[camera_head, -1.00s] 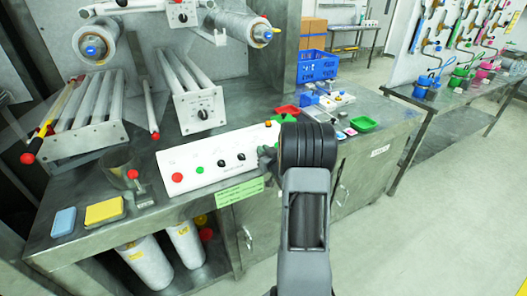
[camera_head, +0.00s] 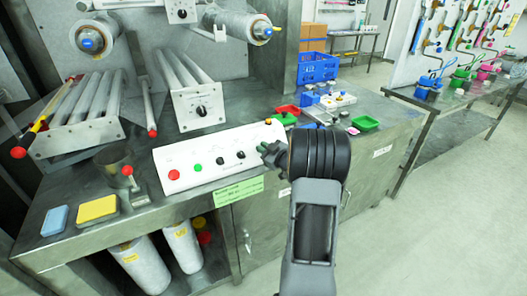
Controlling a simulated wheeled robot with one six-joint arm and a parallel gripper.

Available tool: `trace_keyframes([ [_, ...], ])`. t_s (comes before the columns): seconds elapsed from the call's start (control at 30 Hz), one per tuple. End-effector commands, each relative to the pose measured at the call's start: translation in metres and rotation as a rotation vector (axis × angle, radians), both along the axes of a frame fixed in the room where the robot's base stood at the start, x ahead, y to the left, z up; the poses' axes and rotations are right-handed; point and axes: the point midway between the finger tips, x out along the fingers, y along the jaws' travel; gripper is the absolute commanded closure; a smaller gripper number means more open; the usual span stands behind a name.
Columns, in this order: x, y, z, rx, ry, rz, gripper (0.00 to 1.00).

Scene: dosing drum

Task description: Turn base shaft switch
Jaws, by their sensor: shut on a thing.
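The white control panel (camera_head: 205,160) lies on the metal bench, with a red button (camera_head: 173,174), a green button (camera_head: 197,167) and two black knobs in view, the left knob (camera_head: 220,160) and the right knob (camera_head: 240,154). My gripper (camera_head: 268,150) is at the right end of the panel, past the right knob. Its fingers are shut on a small switch there, which they and my wrist mostly hide. I cannot read the panel labels or see which way that switch points.
A green label (camera_head: 239,190) hangs on the bench front. The floor at right is clear.

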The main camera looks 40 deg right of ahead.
Motion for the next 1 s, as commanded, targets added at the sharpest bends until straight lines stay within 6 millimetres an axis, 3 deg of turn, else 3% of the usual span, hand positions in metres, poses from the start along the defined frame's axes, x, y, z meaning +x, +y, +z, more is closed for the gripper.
trace_keyframes([
  [0.67,-0.0002,-0.0008,0.0008,-0.060,0.008,0.038,1.00],
  [0.7,-0.0001,-0.0008,0.0008,-0.059,0.007,0.038,0.86],
  [0.93,-0.0001,-0.0005,0.0005,-0.058,0.007,0.039,0.64],
  [1.0,0.0000,-0.0003,0.0004,-0.057,0.007,0.039,0.63],
])
